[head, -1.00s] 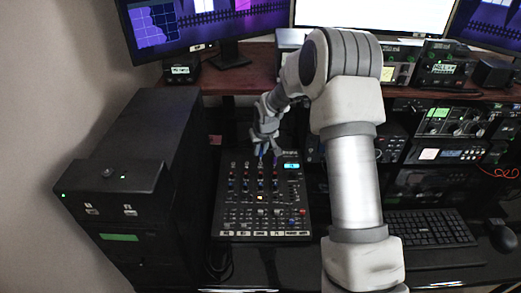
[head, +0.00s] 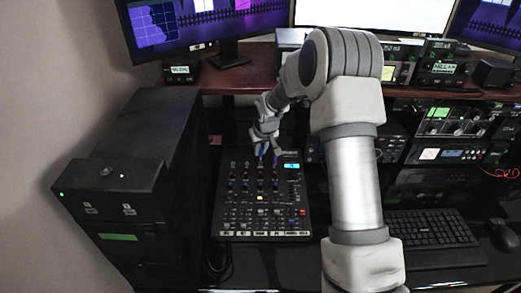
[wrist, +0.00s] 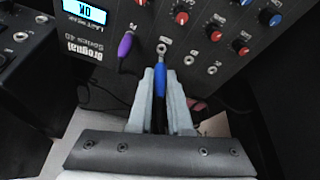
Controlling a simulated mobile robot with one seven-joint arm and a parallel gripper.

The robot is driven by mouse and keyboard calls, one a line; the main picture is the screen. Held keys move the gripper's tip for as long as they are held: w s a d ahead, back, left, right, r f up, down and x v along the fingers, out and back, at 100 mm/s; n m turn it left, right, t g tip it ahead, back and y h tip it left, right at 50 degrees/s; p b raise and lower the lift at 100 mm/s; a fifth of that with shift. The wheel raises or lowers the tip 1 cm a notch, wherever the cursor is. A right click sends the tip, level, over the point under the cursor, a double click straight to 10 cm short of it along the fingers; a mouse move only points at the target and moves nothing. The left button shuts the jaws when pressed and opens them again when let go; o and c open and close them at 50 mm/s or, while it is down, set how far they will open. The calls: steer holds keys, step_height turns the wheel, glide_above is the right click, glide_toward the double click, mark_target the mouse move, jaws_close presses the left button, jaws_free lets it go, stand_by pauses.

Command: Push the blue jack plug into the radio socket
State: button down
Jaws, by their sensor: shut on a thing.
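The blue jack plug (wrist: 160,82) stands between the two fingers of my gripper (wrist: 162,88) in the wrist view, with its tip end towards the panel. My gripper is shut on it. A round metal socket (wrist: 161,49) shows on the dark panel just beyond the plug's tip, nearly in line with it. Whether the tip touches the socket I cannot tell. In the head view my gripper (head: 265,150) is over the top part of the sloping control panel (head: 232,205); the plug is too small to make out clearly there.
A purple plug (wrist: 124,46) with a dark cable sits in the panel left of the socket. Red and blue knobs (wrist: 215,32) lie to the right. A black tower (head: 125,200) stands left of the panel.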

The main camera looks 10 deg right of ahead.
mark_target(261, 156)
steer(key=shift+w+f+b, duration=0.2)
steer(key=shift+f+b, duration=1.3)
steer(key=shift+f, duration=0.45)
steer(key=c, duration=0.8)
jaws_free()
steer(key=shift+o, duration=0.2)
steer(key=p+v, duration=0.2)
steer(key=v, duration=1.5)
steer(key=shift+r, duration=0.25)
steer(key=shift+s+r, duration=0.1)
steer(key=s+r+m+p, duration=0.1)
steer(key=s+r+p, duration=0.1)
steer(key=s+r, duration=0.75)
steer(key=s+r+p, duration=0.1)
steer(key=s+r, duration=0.5)
steer(key=s, duration=0.7)
steer(key=s+t+p, duration=0.1)
steer(key=s, duration=0.8)
steer(key=shift+s+m+p, duration=0.3)
